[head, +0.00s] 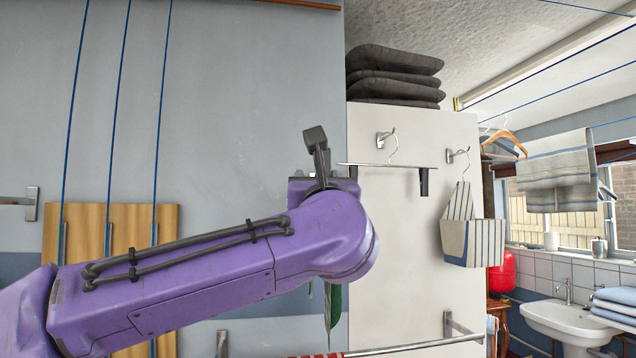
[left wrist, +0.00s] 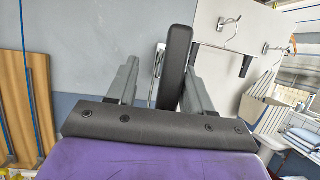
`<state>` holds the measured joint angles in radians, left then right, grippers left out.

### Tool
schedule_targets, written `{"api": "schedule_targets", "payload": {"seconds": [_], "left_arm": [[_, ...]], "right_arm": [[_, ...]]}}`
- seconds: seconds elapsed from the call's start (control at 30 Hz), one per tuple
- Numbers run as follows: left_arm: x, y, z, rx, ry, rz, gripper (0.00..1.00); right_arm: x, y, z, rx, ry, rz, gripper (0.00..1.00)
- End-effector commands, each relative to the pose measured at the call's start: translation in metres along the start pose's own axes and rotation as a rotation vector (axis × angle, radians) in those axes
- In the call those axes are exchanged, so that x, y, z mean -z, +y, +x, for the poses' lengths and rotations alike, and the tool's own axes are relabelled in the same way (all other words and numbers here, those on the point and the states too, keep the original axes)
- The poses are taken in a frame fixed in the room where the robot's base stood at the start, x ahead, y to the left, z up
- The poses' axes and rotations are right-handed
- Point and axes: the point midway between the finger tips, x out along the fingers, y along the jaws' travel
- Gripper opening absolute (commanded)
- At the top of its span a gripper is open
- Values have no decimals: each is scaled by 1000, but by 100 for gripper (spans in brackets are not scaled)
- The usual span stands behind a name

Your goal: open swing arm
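A black, rounded bar (left wrist: 175,62) stands upright between the two grey fingers of my left gripper (left wrist: 160,75) in the left wrist view. A gap shows between the bar and the left finger. The bar overlaps the right finger in the picture, and I cannot tell whether they touch. In the head view a dark lever with a block-shaped end (head: 316,138) rises behind my purple left forearm; it looks like the same part. The forearm hides most of my left gripper (head: 322,182) and whatever the lever is fixed to. My right gripper is in neither view.
Wooden boards (head: 110,228) lean at the left wall.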

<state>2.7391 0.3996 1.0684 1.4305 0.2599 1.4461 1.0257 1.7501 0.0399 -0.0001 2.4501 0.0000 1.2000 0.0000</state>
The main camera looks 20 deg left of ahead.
Motion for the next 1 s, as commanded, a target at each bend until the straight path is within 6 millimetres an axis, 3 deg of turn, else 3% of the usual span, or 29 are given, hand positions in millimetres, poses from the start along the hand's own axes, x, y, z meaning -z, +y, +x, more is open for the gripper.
{"api": "schedule_targets", "payload": {"seconds": [0.17, 0.27, 0.5, 0.7, 1.0], "left_arm": [[0, 2, 0, -3, 0, -1, 49], [3, 1, -10, -2, -1, -3, 49], [6, 0, -68, 0, -4, -2, 49], [3, -1, -100, 0, -2, 0, 49], [0, -1, -106, 0, 0, 1, 49]], "right_arm": [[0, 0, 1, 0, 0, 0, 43], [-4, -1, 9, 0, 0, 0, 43], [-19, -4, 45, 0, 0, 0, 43], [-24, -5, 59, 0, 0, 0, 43], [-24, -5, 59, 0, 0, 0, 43]]}}
